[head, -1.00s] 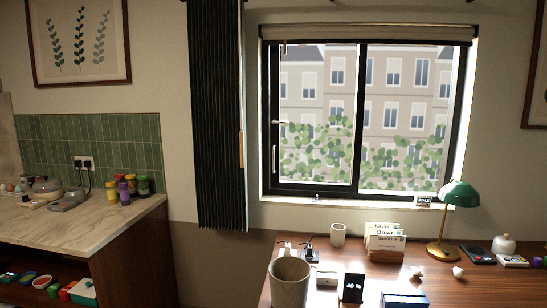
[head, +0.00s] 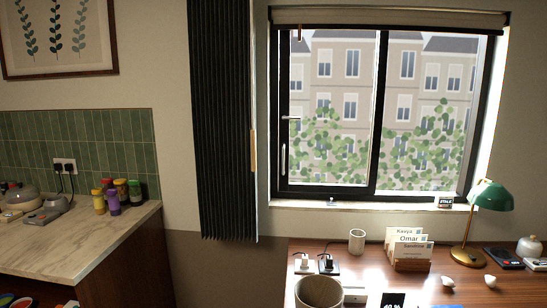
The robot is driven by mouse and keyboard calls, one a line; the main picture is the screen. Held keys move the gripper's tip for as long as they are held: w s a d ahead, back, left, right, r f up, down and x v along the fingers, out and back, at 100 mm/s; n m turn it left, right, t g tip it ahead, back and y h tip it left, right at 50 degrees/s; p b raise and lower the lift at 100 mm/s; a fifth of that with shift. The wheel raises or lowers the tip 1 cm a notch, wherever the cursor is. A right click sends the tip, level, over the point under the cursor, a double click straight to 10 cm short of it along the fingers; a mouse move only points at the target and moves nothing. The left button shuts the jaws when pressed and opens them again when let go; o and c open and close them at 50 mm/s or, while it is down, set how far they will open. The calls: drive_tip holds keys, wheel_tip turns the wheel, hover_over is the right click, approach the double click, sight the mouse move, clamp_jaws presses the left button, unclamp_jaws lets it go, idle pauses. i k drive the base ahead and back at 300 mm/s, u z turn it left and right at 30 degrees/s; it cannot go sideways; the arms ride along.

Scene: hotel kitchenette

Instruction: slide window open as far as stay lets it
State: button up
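The window (head: 377,120) has a black frame with two glass panes side by side, and a black upright divides them near the middle. The left pane (head: 332,120) carries a lever handle (head: 291,118) and a pale vertical pull (head: 284,158) on its left stile. No clear gap shows at the left jamb, so the left pane looks shut. A small piece sits on the sill (head: 332,202) below the left pane; I cannot tell whether it is the stay. My gripper is not in view.
A dark pleated curtain (head: 226,120) hangs left of the window. Below the sill, a desk (head: 345,262) holds a green lamp (head: 491,195), a card holder (head: 410,262), cups and chargers. A counter (head: 75,245) stands left; bare wall lies between.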

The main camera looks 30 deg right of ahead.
sight(285, 36)
drive_tip(key=u, duration=0.2)
drive_tip(key=i, duration=0.85)
drive_tip(key=u, duration=0.35)
